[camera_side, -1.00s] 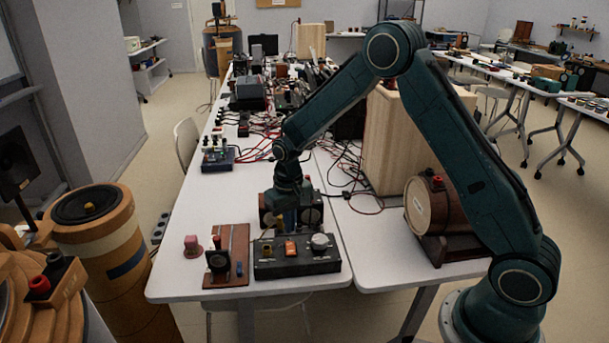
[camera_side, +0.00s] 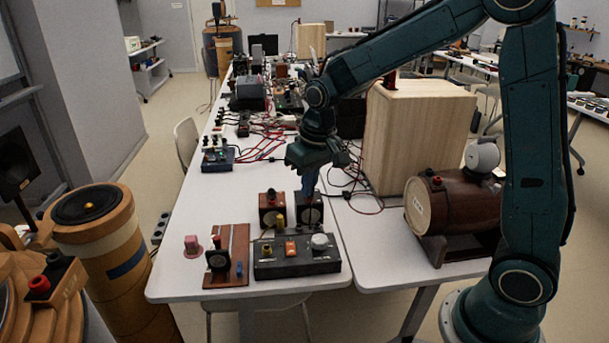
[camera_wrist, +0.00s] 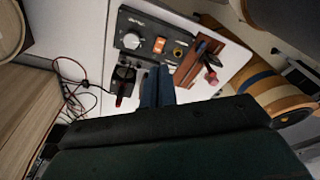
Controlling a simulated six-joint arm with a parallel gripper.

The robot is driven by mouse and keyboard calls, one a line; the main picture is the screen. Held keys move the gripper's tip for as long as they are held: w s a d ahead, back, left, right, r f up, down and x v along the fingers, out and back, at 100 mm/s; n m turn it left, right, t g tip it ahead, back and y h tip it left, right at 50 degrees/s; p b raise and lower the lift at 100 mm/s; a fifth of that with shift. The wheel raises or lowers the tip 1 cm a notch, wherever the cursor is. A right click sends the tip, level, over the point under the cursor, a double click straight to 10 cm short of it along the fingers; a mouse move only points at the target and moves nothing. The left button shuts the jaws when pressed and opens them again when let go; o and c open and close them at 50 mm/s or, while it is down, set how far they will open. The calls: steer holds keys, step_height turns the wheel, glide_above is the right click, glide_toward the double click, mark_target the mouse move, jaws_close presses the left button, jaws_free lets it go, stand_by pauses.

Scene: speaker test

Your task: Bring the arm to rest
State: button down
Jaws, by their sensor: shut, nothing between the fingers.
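My gripper (camera_side: 308,188) hangs pointing down in the side view, above the two small dark boxes near the front of the white table (camera_side: 190,272). Its blue fingers are together with nothing between them. In the wrist view the fingers (camera_wrist: 158,85) also show closed. A black control box (camera_side: 297,262) with an orange switch and a white knob sits at the table's front edge. The small brown box (camera_side: 270,210) and the dark box (camera_side: 309,209) stand behind it, below my gripper. A brown board (camera_side: 230,255) with a black part lies left of the control box.
A tall pale wooden box (camera_side: 408,140) stands right of my gripper. A brown barrel-like cylinder (camera_side: 455,205) lies on a stand at the right. Red and black cables (camera_side: 350,185) trail behind my gripper.

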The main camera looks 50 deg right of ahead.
steer(key=s+r+n+t, duration=0.1)
steer(key=s+r, duration=0.4)
steer(key=s, duration=0.6)
steer(key=s+a+r+n+t, duration=0.1)
steer(key=s+r, duration=0.4)
steer(key=s, duration=0.6)
steer(key=shift+s+a+r+t, duration=0.15)
steer(key=shift+s+a+t, duration=0.2)
steer(key=shift+t, duration=0.55)
